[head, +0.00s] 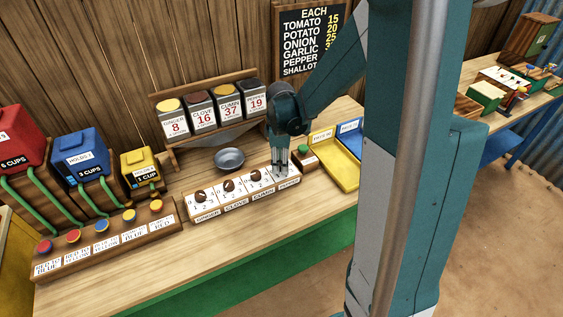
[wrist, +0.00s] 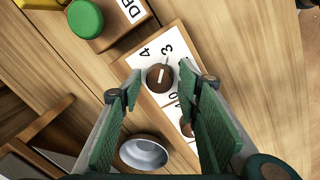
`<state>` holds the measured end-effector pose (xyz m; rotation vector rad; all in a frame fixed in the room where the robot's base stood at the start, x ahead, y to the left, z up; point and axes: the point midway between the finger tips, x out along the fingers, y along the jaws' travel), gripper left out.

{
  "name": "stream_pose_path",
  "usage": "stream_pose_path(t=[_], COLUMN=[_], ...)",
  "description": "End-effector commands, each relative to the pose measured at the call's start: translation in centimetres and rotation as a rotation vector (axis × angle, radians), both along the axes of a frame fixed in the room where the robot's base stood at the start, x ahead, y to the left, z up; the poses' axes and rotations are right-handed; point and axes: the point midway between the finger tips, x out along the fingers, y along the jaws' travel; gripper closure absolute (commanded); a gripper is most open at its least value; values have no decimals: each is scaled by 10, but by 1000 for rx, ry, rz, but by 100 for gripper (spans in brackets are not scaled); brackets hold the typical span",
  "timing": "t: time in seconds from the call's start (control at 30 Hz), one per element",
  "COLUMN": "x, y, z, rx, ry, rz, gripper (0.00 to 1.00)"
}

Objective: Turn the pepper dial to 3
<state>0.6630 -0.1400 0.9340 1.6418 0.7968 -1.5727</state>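The pepper dial (wrist: 160,77) is a round brown knob with a white line on a white plate, with the digits 3 and 4 showing beside it in the wrist view. My gripper (wrist: 160,84) is open, with a green-padded finger on each side of the dial. A gap shows between the knob and each finger. In the head view my gripper (head: 280,170) points down over the PEPPER end of the dial row and hides the knob. I cannot tell exactly which digit the white line marks.
The ginger (head: 201,196), clove (head: 229,186) and cumin (head: 256,175) dials stand in a row to the left. A green button (head: 303,149) on a wooden block is close on the right. A metal bowl (head: 229,158) sits behind the row.

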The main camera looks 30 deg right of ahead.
Motion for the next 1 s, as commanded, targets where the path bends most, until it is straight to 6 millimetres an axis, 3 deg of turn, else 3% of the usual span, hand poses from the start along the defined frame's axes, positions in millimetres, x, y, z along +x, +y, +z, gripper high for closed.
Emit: stream_pose_path(t=[0.57, 1.0], x=[-1, -4], y=[0, 2], z=[5, 46], rx=[-1, -1], ry=[1, 1], rz=[-1, 0], gripper=[61, 61])
